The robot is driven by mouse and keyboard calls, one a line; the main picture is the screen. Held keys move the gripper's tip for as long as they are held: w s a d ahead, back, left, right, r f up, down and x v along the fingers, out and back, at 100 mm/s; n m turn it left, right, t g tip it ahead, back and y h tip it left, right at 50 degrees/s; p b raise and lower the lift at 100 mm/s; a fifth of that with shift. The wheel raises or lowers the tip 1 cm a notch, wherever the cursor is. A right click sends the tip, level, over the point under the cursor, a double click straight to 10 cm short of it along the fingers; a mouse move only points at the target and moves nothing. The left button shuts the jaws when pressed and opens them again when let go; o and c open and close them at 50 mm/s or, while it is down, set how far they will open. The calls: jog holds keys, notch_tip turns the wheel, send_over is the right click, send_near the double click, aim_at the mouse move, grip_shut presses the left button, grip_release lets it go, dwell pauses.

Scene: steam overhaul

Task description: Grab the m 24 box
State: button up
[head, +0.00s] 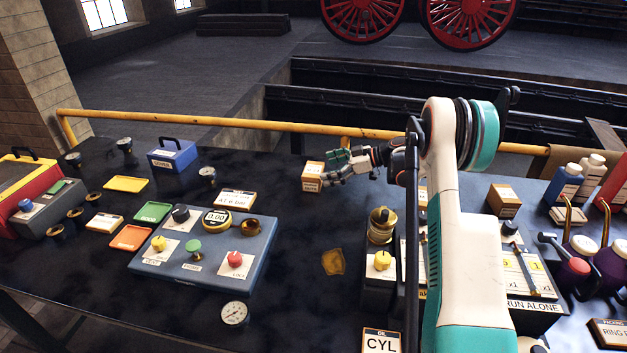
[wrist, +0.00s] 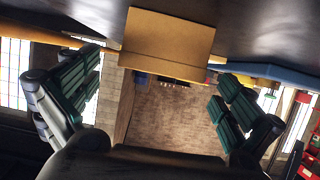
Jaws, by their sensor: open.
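A small orange-brown box (head: 312,178) with a white label stands on the dark table, just left of my gripper (head: 343,165) in the head view. Its label is too small to read surely, so I cannot confirm that it is the M 24 box. The wrist view shows a plain orange-brown box (wrist: 166,38) ahead, between the lines of my gripper's fingers (wrist: 160,82). The fingers are spread open, one on each side, with clear gaps and nothing held. A similar box (head: 503,201) stands further right; another is partly hidden behind my arm.
A blue-grey control panel (head: 190,270) with colored knobs lies left of center. A brass fitting (head: 381,222) stands near my arm. A yellow rail (head: 230,123) runs along the table's far edge. Bottles (head: 566,183) and tools crowd the right. The table around the near box is mostly clear.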

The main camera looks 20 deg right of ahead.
aim_at(313, 173)
jog(key=shift+b+x, duration=1.25)
jog(key=shift+x, duration=1.45)
jog(key=shift+s+f, duration=0.1)
jog(key=shift+f, duration=0.05)
jog(key=shift+d, duration=0.1)
jog(key=shift+c, duration=0.6)
jog(key=c, duration=1.2)
